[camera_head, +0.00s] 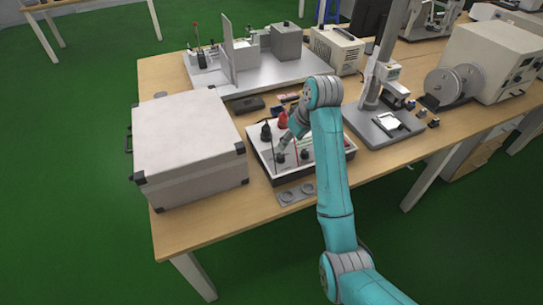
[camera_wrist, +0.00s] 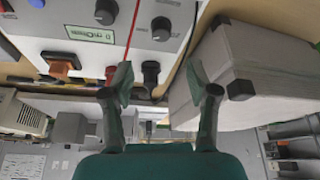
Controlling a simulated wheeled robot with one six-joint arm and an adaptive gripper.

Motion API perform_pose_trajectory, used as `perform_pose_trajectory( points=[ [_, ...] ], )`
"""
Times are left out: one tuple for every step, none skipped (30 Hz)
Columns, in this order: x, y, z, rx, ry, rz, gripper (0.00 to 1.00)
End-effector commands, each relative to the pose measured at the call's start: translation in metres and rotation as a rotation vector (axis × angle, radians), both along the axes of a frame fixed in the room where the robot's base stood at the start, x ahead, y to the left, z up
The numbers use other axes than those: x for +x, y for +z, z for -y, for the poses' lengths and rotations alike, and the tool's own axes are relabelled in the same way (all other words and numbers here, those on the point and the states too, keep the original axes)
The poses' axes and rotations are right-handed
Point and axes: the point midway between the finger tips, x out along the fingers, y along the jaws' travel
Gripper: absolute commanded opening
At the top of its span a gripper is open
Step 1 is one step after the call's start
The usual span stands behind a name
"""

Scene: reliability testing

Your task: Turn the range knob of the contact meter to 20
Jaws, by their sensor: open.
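The contact meter (camera_head: 262,153) is a low box with a white panel and dark sides, near the middle of the table. My gripper (camera_head: 289,143) is over its left part, partly hidden by my arm. In the wrist view, my gripper (camera_wrist: 157,75) is open, its two fingers apart and nothing clamped between them. The panel (camera_wrist: 60,15) fills the upper left there, with a green-framed display (camera_wrist: 90,33). A black knob (camera_wrist: 162,28) lies beyond the fingertips, and another black knob (camera_wrist: 105,10) is to its left. I cannot read which is the range knob or its setting.
A black terminal (camera_wrist: 151,72) shows between the fingers. A large pale case (camera_head: 190,140) stands close left of the meter. A grey plate with two rings (camera_head: 296,193) lies in front. A stand (camera_head: 375,85) is at right.

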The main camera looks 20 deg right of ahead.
Motion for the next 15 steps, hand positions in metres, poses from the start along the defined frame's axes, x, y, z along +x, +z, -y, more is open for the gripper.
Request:
perform_pose_trajectory(
  points=[
    [0.001,-0.003,0.000,-0.001,0.002,-0.002,0.59],
    [0.002,-0.005,-0.001,-0.001,0.002,-0.003,0.59],
    [0.003,-0.009,-0.001,-0.001,0.001,-0.004,0.59],
    [0.004,-0.013,-0.002,0.000,0.002,-0.004,0.59],
    [0.006,-0.017,-0.003,0.000,0.001,-0.004,0.59],
    [0.007,-0.023,-0.003,0.000,0.001,-0.005,0.59],
    [0.009,-0.028,-0.004,0.000,0.001,-0.005,0.59],
    [0.011,-0.033,-0.005,0.000,0.001,-0.006,0.59],
    [0.014,-0.040,-0.006,0.000,0.001,-0.004,0.59],
    [0.016,-0.045,-0.007,0.000,0.001,-0.005,0.59],
    [0.018,-0.050,-0.007,0.000,0.001,-0.005,0.59],
    [0.021,-0.056,-0.008,0.000,0.000,-0.004,0.59],
    [0.023,-0.061,-0.009,0.000,0.001,-0.005,0.59],
    [0.025,-0.066,-0.010,0.000,0.001,-0.004,0.59],
    [0.027,-0.072,-0.010,0.000,0.001,-0.004,0.59]
  ],
)
